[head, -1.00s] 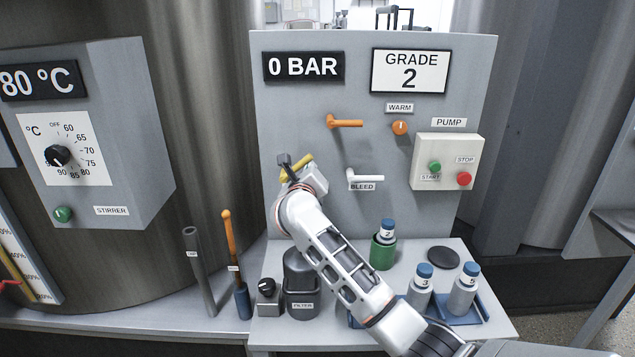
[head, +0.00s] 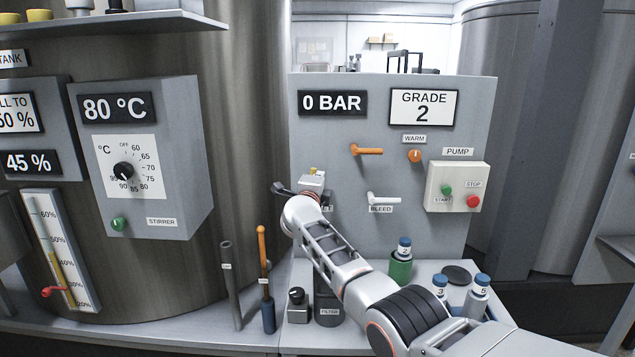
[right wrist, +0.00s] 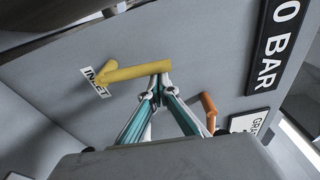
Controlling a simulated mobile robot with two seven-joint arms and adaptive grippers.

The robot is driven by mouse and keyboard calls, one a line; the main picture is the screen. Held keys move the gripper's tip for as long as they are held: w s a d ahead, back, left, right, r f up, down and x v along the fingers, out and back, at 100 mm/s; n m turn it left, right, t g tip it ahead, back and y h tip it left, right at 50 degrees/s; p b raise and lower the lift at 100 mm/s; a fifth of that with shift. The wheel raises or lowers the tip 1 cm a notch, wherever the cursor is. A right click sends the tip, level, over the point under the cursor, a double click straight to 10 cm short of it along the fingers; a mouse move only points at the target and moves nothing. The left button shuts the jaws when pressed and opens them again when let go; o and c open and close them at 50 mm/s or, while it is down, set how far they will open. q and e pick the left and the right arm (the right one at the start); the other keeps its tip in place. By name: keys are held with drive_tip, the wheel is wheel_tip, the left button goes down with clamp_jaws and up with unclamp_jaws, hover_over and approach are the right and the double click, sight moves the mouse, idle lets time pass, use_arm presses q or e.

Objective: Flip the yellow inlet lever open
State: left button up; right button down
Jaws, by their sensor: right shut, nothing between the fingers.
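The yellow inlet lever (right wrist: 135,72) shows in the right wrist view, standing out from the grey panel beside the INLET label (right wrist: 95,82). In the head view only a small yellow bit (head: 316,171) shows behind my right gripper, so most of the lever is hidden there. My right gripper (head: 280,188) is at the left edge of the panel. In the right wrist view its fingertips (right wrist: 161,88) are together and empty, close to one end of the yellow bar. I cannot tell whether they touch it. My left gripper is not in view.
An orange lever (head: 367,151) and a white bleed lever (head: 384,198) are to the right on the panel. The pump box (head: 457,187) is further right. Bottles and a filter (head: 328,305) stand below; the stirrer box (head: 143,160) is left.

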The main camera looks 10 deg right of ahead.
drive_tip(key=shift+w+a+r+n, duration=0.1)
drive_tip(key=shift+a+n, duration=0.3)
drive_tip(key=shift+n, duration=0.2)
drive_tip(key=shift+a, duration=0.2)
